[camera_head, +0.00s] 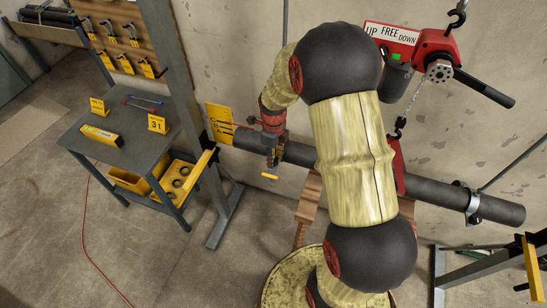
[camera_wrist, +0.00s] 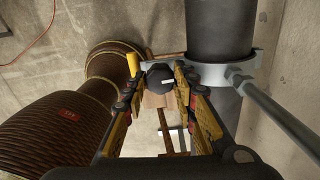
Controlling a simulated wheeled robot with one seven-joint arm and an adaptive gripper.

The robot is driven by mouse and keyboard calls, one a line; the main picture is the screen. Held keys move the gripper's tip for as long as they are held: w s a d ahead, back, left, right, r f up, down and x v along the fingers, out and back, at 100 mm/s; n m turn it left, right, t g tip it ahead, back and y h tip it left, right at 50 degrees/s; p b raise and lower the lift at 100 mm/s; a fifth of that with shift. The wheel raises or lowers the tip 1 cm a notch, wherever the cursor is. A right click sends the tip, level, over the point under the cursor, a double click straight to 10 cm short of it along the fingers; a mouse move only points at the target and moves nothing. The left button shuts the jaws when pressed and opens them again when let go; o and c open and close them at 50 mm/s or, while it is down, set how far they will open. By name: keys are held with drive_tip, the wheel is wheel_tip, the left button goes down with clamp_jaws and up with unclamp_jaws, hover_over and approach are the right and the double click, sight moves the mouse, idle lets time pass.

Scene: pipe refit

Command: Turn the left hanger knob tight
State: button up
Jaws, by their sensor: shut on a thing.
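The left hanger knob (camera_wrist: 160,74) is dark with a small pale mark on it. It sits between the fingertips of my gripper (camera_wrist: 160,88) in the wrist view, and the fingers are shut on it. A yellow piece (camera_wrist: 132,63) stands just left of the knob. The grey hanger clamp (camera_wrist: 246,67) wraps the dark pipe (camera_wrist: 220,25) to the right. In the head view my gripper (camera_head: 272,160) is at the left part of the pipe (camera_head: 300,154) and hides most of the left hanger and its knob.
A second hanger clamp (camera_head: 473,203) holds the pipe's right end. A red hoist (camera_head: 437,55) with a chain hangs above the pipe. A yellow sign (camera_head: 219,122) is near the pipe's left end. A work table (camera_head: 125,145) stands left, with open floor in front.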

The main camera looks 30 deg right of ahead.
drive_tip(key=shift+w, duration=0.1)
idle(0.3)
drive_tip(key=o, duration=0.9)
drive_tip(key=shift+r, duration=0.1)
wheel_tip(320, 180, up, 12)
drive_tip(key=shift+f, duration=0.1)
idle(0.3)
